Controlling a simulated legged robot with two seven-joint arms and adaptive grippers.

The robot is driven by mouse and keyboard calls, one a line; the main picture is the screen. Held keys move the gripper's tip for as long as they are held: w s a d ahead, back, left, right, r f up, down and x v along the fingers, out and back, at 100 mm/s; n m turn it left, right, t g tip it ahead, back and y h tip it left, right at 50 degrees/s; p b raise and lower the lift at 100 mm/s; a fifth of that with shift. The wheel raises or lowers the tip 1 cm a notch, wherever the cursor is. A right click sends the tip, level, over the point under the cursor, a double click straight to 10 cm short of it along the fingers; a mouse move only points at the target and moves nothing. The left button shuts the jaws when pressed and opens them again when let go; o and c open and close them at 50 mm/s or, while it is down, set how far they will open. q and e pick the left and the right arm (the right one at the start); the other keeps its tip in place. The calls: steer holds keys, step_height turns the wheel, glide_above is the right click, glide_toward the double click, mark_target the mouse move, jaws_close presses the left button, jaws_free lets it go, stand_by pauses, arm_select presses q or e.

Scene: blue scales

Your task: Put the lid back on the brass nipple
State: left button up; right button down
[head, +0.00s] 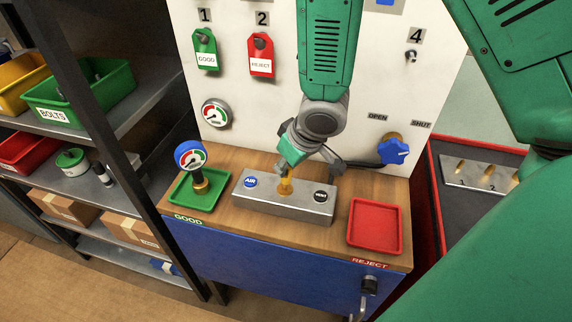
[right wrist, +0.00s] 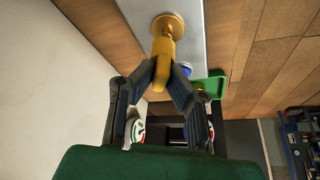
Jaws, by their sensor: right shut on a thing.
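My right gripper (head: 286,170) is over the middle of the grey metal block (head: 250,202) on the wooden bench. In the right wrist view its two fingertips (right wrist: 163,74) close on a narrow yellow-brass piece (right wrist: 162,52). This piece lines up with a round brass flange (right wrist: 168,22) at the block. In the head view the brass (head: 285,188) rises upright from the block, right below the fingertips. I cannot tell where the lid ends and the nipple begins, or whether they touch. My left gripper is out of view.
A gauge with a brass foot (head: 190,160) stands in the green tray (head: 183,203) left of the block. A red tray (head: 374,223) is at right, empty. A blue knob (head: 395,150) and a white panel (head: 235,110) stand behind. AIR (head: 250,182) and another button (head: 320,195) flank the brass.

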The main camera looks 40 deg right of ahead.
steer(key=shift+d+f, duration=0.1)
steer(key=shift+d, duration=0.45)
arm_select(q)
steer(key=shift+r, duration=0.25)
arm_select(e)
steer(key=shift+a, duration=0.55)
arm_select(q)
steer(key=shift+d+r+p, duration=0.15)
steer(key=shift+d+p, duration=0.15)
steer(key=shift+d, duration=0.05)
arm_select(e)
steer(key=shift+d+f, duration=0.1)
steer(key=shift+d, duration=0.2)
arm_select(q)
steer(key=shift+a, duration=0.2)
arm_select(e)
steer(key=shift+a, duration=0.35)
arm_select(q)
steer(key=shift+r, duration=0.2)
arm_select(e)
steer(key=shift+a, duration=0.15)
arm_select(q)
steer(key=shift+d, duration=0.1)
